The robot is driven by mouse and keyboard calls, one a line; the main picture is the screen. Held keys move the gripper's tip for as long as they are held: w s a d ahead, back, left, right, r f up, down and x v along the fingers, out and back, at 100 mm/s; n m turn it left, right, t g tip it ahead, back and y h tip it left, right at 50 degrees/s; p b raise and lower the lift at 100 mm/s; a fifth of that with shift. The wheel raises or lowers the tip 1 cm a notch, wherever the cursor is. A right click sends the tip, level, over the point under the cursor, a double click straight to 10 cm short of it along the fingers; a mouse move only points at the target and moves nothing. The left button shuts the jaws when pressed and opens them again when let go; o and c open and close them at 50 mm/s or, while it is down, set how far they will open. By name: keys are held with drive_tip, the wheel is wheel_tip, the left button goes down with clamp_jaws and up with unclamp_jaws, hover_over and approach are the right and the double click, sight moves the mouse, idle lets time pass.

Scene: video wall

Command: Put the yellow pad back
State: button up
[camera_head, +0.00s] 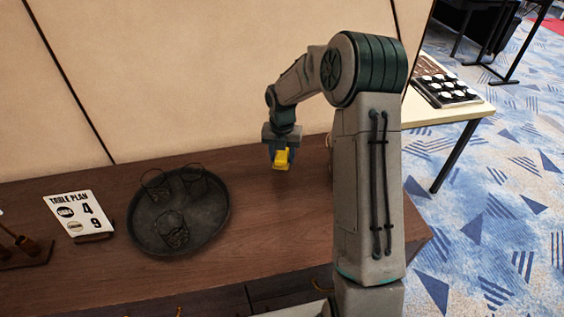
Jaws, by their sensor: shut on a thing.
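The yellow pad (282,157) is a small bright yellow block in the jaws of my gripper (281,162). My gripper points down and is shut on the pad, over the back part of the brown wooden table (270,215), right of the round tray. The pad looks to be on or just above the tabletop; I cannot tell which. The gripper's fingers cover part of the pad's sides.
A dark round tray (205,230) with several dark glass or wire holders stands left of my gripper. A white table plan sign (82,215) stands farther left. The beige wall (200,75) is close behind. The table right of the tray is clear.

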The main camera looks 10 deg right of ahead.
sight(282, 163)
drive_tip(key=shift+f, duration=1.9)
drive_tip(key=o, duration=1)
drive_tip(key=shift+c, duration=0.2)
